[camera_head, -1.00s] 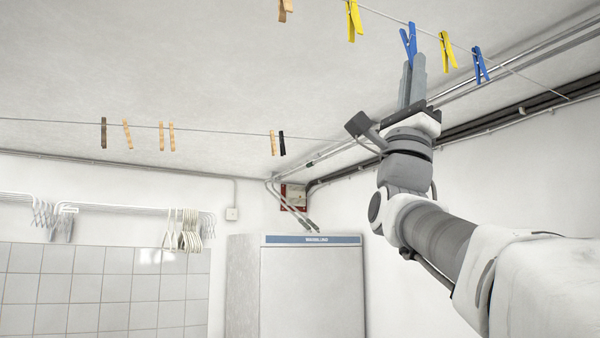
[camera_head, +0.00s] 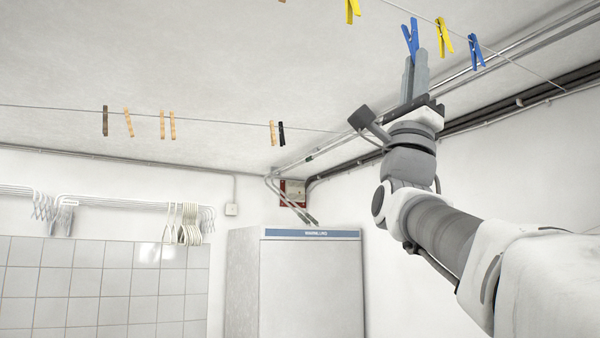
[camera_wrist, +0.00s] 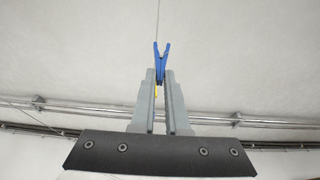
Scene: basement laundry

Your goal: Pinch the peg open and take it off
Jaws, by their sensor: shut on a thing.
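A blue peg (camera_head: 410,38) stands upright at the tips of my gripper (camera_head: 414,58), near the right-hand line (camera_head: 510,67). My gripper is shut on its lower end, and its upper prongs are spread in a V. In the head view the prong tips appear just below the line. In the wrist view the blue peg (camera_wrist: 161,62) sits between the fingertips (camera_wrist: 160,76), with the line running up from behind its open prongs. The fingers hide its lower part. I cannot tell the exact depth between peg and line.
A yellow peg (camera_head: 444,36) and another blue peg (camera_head: 475,51) hang close to the right; another yellow peg (camera_head: 352,11) hangs left. Wooden pegs (camera_head: 162,125) hang on a farther line. Pipes (camera_head: 500,75) run along the ceiling. A white cabinet (camera_head: 310,285) stands below.

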